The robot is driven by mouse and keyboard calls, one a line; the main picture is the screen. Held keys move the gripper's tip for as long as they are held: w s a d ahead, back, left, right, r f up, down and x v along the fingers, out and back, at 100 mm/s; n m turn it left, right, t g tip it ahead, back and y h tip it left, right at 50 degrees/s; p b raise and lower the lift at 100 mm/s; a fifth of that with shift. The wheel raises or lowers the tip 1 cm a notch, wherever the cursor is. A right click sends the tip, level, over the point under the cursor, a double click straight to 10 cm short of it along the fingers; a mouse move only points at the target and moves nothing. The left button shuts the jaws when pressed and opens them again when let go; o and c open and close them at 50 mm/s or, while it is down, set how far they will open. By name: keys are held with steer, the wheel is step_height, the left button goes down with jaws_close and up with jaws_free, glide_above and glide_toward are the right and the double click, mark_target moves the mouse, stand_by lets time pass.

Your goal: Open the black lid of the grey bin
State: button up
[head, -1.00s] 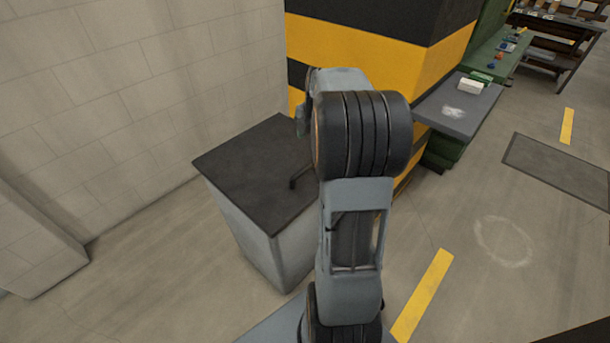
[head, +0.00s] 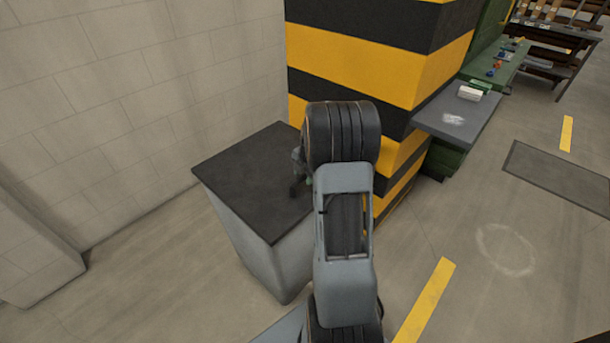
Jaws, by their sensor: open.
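The grey bin (head: 258,248) stands on the floor against the wall, left of my arm. Its black lid (head: 250,175) lies flat and shut on top. My gripper (head: 298,188) is low beside my arm, over or at the lid's right part. Only a small part of it shows, and my arm link hides the rest. I cannot tell whether it touches the lid. A lid handle is not clearly visible.
A yellow and black striped pillar (head: 360,60) stands just behind the bin and my arm. A grey shelf (head: 458,115) with a white item (head: 470,92) juts out at the right. The floor (head: 480,290) at right front is open.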

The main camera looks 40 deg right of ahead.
steer(key=shift+f, duration=0.2)
steer(key=shift+c, duration=0.3)
jaws_close()
steer(key=shift+r, duration=0.1)
